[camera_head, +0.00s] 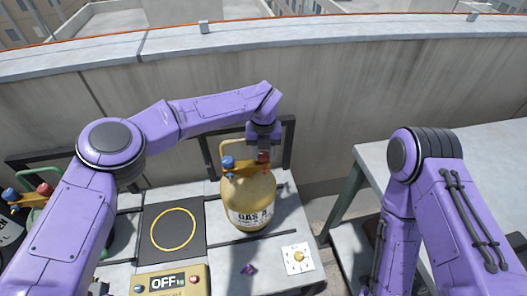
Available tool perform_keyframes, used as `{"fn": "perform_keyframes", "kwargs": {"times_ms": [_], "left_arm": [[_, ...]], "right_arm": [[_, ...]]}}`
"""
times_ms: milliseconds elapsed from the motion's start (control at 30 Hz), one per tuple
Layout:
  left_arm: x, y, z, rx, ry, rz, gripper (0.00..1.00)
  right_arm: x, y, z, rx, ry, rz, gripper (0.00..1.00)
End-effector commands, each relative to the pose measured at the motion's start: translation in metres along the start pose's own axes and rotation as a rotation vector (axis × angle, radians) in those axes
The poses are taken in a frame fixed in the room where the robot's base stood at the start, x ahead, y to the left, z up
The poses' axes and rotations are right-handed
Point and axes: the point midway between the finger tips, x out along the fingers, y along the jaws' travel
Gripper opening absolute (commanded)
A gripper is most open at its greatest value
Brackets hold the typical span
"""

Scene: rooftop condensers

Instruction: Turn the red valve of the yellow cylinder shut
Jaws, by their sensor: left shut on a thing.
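The yellow cylinder (247,190), labelled "GAS A", stands upright on the light bench near the middle of the view. It has a blue valve (228,162) on the left of its top and a red valve (264,157) on the right. My left gripper (263,151) reaches down from above and is shut on the red valve, partly covering it. How far the red valve is turned cannot be seen. My right arm shows at the right, but its gripper is out of view.
A black pad with a yellow ring (151,230) lies left of the cylinder. In front are a yellow box reading "OFF" (168,280), a small purple object (248,268) and a white dial plate (298,258). More cylinders stand at far left. A grey table (480,140) is right.

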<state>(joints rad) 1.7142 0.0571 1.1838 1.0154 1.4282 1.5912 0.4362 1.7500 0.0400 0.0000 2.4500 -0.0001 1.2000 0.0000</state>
Motion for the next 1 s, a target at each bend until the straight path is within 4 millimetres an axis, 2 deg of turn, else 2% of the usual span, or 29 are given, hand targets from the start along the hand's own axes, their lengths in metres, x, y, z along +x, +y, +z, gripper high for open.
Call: {"fn": "perform_keyframes", "kwargs": {"times_ms": [1000], "left_arm": [[-0.003,-0.001,0.001,0.928,-0.006,0.000,0.06]], "right_arm": [[-0.013,0.001,-0.005,0.000,0.000,0.000,0.43]]}}
